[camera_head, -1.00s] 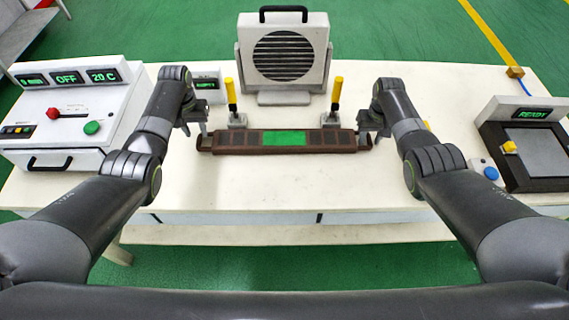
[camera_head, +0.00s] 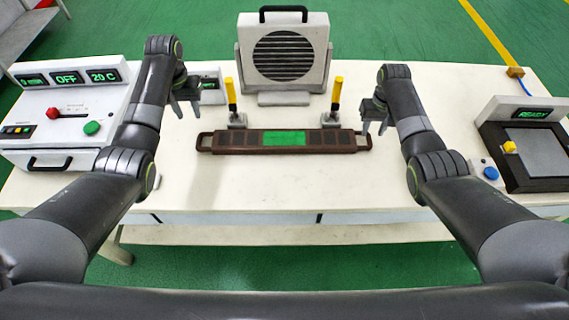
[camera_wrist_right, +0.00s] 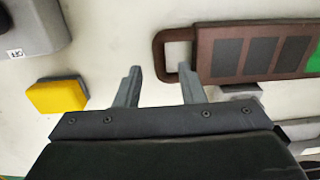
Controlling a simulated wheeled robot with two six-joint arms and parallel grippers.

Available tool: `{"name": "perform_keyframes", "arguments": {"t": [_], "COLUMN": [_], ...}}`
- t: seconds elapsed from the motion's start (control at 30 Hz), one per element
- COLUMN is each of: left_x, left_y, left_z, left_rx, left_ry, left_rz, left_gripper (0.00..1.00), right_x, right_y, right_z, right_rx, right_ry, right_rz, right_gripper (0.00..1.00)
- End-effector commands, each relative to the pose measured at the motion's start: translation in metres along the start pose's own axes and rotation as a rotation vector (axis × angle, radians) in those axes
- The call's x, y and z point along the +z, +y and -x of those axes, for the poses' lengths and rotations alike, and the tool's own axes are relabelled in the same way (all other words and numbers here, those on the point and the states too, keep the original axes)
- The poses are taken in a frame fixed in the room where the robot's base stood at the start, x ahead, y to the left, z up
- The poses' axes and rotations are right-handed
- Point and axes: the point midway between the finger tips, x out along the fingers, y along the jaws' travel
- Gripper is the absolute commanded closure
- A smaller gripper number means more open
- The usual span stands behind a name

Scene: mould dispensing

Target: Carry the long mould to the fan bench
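The long brown mould (camera_head: 240,142) with a green middle patch lies on the white bench in front of the fan unit (camera_head: 284,55), beside two yellow-handled clamps. It has a loop handle at each end. My left gripper (camera_head: 186,112) is up and to the left of the mould's left handle, apart from it, with its fingers spread and empty. My right gripper (camera_head: 374,128) is above the bench near the right handle. In the right wrist view, the fingers of my right gripper (camera_wrist_right: 162,82) are spread with nothing between them, and the mould's handle (camera_wrist_right: 160,50) is just beyond one fingertip.
A control box (camera_head: 70,115) reading OFF and 20 C stands at left. Two yellow-handled clamps (camera_head: 232,95) (camera_head: 336,95) stand behind the mould. A dark station (camera_head: 525,150) reading READY and a blue button (camera_head: 491,173) are at right. The bench front is clear.

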Motion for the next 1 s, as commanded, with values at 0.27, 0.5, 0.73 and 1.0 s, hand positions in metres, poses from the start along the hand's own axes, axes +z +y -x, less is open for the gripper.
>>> {"name": "perform_keyframes", "arguments": {"t": [0.27, 0.5, 0.73, 1.0], "left_x": [0.0, 0.0, 0.0, 0.0], "left_y": [0.0, 0.0, 0.0, 0.0], "left_z": [0.0, 0.0, 0.0, 0.0], "left_rx": [0.0, 0.0, 0.0, 0.0], "left_ry": [0.0, 0.0, 0.0, 0.0], "left_rz": [0.0, 0.0, 0.0, 0.0], "left_gripper": [0.64, 0.64, 0.64, 0.64], "right_x": [-0.001, 0.0, 0.0, 0.0], "right_y": [0.001, 0.0, 0.0, 0.0], "right_z": [0.052, 0.076, 0.078, 0.078], "right_rx": [0.001, 0.0, 0.0, 0.0], "right_ry": [0.004, 0.001, 0.0, 0.001], "right_rz": [0.001, 0.0, 0.0, 0.0], "right_gripper": [0.64, 0.64, 0.64, 0.64]}}
